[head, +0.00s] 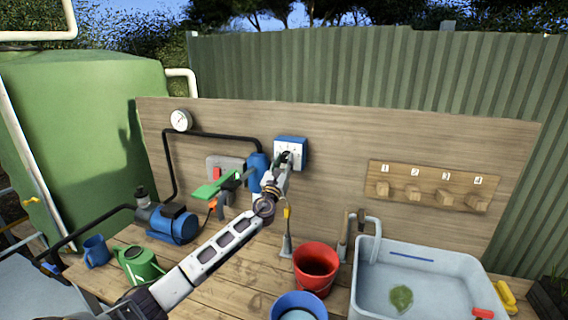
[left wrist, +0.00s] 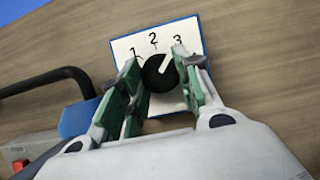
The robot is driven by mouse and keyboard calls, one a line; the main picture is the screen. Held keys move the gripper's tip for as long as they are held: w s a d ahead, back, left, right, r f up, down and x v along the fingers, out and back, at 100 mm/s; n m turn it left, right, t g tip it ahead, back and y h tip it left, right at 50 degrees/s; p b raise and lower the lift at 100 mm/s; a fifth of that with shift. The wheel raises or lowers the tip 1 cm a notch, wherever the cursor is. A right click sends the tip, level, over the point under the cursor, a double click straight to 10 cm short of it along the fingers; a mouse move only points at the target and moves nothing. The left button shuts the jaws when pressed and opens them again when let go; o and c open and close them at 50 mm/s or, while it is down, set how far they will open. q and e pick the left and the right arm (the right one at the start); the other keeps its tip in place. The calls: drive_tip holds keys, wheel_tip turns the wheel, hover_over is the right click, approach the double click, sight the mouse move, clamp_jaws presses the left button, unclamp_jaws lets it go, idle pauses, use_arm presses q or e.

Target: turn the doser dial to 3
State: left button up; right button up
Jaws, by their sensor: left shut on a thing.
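The doser (head: 292,141) is a blue box with a white face, mounted on the wooden back board. The black round dial (left wrist: 156,78) has a white pointer mark that slants up and right, roughly toward the 3. My left gripper (head: 286,158) is at the doser's face; in the left wrist view its green-padded fingers (left wrist: 158,68) are on either side of the dial, shut on it. My right gripper is not in view.
A blue filter housing (head: 257,166) and a green lever (head: 213,188) are left of my gripper. A red bucket (head: 316,268), a blue bucket (head: 299,306) and a grey tub (head: 440,260) stand on the bench. Numbered wooden pegs (head: 413,196) are on the board at right.

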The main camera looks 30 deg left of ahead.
use_arm(q)
drive_tip(key=shift+r+n, duration=0.15)
drive_tip(key=shift+n, duration=0.25)
drive_tip(key=o, duration=1)
drive_tip(key=shift+w, duration=0.1)
drive_tip(key=shift+o, duration=0.2)
drive_tip(key=shift+s+f, duration=0.2)
drive_tip(key=shift+f, duration=0.05)
drive_tip(key=v, duration=1.1)
drive_tip(key=shift+s+d, duration=0.2)
drive_tip(key=shift+d, duration=0.05)
drive_tip(key=shift+f, duration=0.1)
